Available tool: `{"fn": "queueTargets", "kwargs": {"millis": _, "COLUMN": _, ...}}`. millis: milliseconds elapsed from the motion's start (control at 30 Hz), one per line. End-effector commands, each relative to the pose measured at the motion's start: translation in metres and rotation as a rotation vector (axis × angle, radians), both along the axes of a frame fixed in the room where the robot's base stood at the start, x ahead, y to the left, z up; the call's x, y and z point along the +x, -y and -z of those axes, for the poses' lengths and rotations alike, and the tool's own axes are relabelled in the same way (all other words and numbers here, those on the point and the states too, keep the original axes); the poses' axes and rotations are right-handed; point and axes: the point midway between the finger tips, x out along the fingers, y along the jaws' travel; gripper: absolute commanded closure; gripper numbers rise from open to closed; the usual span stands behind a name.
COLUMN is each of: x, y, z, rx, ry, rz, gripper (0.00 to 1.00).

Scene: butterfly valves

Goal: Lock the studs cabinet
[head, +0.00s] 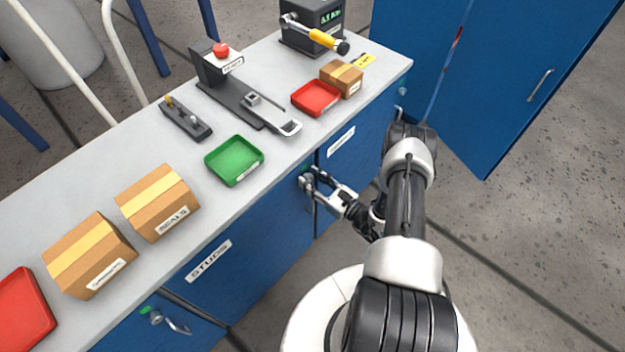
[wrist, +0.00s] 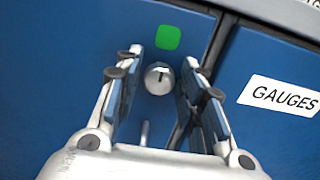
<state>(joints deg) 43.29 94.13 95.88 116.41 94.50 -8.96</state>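The studs cabinet (head: 262,262) is a blue door under the bench with a white STUDS label (head: 208,260). In the wrist view its round silver lock knob (wrist: 158,80) shows a dark, roughly upright slot, with a green marker (wrist: 168,37) above it. My gripper (head: 312,182) is at the upper right corner of this door. In the wrist view my gripper (wrist: 163,60) is open, with one finger on each side of the knob. Gaps show between the fingers and the knob. A grey handle (wrist: 145,132) below the knob is partly hidden by my gripper.
The GAUGES cabinet (wrist: 245,60) adjoins on the right. Another door with a lock and handle (head: 178,324) is at lower left. The bench top (head: 95,190) holds boxes, trays and tools. A tall blue cabinet (head: 500,95) stands at upper right. Floor is clear at lower right.

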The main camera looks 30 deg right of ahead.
Motion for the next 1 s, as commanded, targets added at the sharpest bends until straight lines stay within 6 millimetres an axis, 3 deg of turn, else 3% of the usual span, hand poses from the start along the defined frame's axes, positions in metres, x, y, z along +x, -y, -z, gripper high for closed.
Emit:
{"fn": "queueTargets", "kwargs": {"millis": 467, "x": -0.0003, "y": -0.0001, "z": 0.0002, "rx": 0.000, "ry": 0.000, "rz": 0.000, "gripper": 0.97}}
{"fn": "queueTargets", "kwargs": {"millis": 767, "x": -0.0003, "y": -0.0001, "z": 0.0011, "rx": 0.040, "ry": -0.016, "rz": 0.000, "gripper": 0.98}}
{"fn": "queueTargets", "kwargs": {"millis": 1000, "x": 0.0003, "y": 0.0008, "z": 0.0019, "rx": 0.173, "ry": -0.063, "rz": 0.000, "gripper": 0.98}}
